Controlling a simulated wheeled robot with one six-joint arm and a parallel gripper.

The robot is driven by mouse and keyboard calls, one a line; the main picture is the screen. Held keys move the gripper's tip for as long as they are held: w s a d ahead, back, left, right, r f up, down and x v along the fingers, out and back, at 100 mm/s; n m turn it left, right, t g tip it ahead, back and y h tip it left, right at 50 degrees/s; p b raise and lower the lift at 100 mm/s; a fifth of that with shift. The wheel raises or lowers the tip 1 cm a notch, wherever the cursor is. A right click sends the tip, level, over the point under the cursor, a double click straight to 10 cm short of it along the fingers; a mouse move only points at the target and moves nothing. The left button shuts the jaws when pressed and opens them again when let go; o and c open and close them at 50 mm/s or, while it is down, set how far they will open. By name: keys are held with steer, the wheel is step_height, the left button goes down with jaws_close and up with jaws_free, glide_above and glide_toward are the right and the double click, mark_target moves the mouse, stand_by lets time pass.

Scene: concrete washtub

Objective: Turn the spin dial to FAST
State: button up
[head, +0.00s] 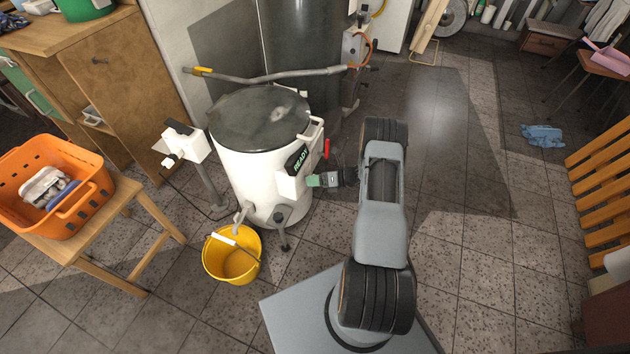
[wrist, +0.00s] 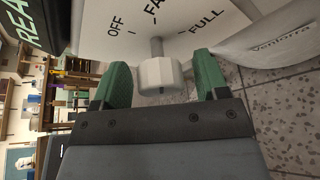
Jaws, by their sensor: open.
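The white washtub (head: 255,165) with a dark lid stands on the tiled floor, its small display reading READY. In the wrist view, the spin dial (wrist: 160,74) is a pale faceted knob on a short stem in front of a white panel. The panel shows OFF, a label beginning FA that is cut off by the picture edge, and FULL. My gripper (wrist: 162,66) is open, with one green finger on each side of the knob and a visible gap on both sides. I cannot tell which label the dial points to. In the head view, my gripper (head: 318,180) hides the dial.
A yellow bucket (head: 232,262) stands at the foot of the tub. A red lever (head: 326,148) is on the tub just above my gripper. An orange basket (head: 75,205) sits on a wooden stool at left.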

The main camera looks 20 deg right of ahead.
steer(key=shift+d, duration=0.1)
steer(key=p+v, duration=0.2)
steer(key=v, duration=1.1)
steer(key=shift+s+d+r+p, duration=0.15)
steer(key=shift+s+d+p, duration=0.1)
steer(key=shift+p, duration=0.15)
steer(key=shift+w, duration=0.1)
